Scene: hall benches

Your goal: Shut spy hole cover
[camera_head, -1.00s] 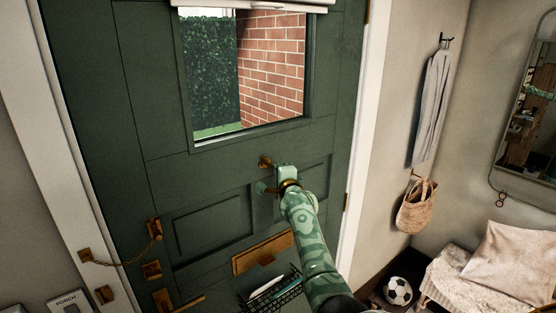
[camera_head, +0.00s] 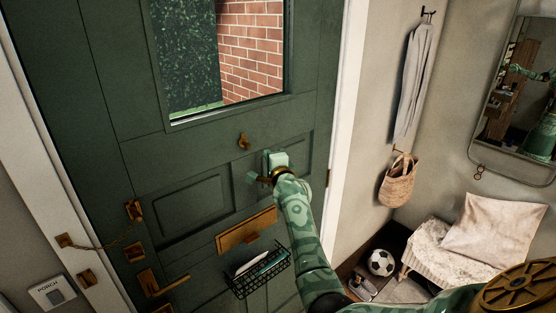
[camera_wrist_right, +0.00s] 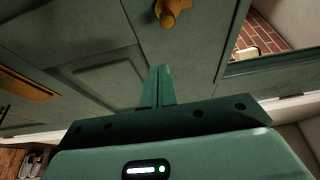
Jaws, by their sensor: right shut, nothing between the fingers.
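The spy hole cover (camera_head: 244,142) is a small brass fitting on the dark green door (camera_head: 140,110), below its window. It also shows large at the top edge of the right wrist view (camera_wrist_right: 170,10), partly cut off. I cannot tell whether it lies over the hole. My right gripper (camera_head: 252,178) is shut and empty, a little below the cover and apart from it in the picture. Its closed fingertips (camera_wrist_right: 159,72) point up toward the cover in the wrist view. My left gripper is not in view.
A brass letter plate (camera_head: 246,230) and a wire basket (camera_head: 258,272) are below my right gripper. A door chain (camera_head: 108,245) and a lever handle (camera_head: 160,284) are at the left. A bench (camera_head: 440,250), ball (camera_head: 381,262) and hanging bag (camera_head: 398,182) are at the right.

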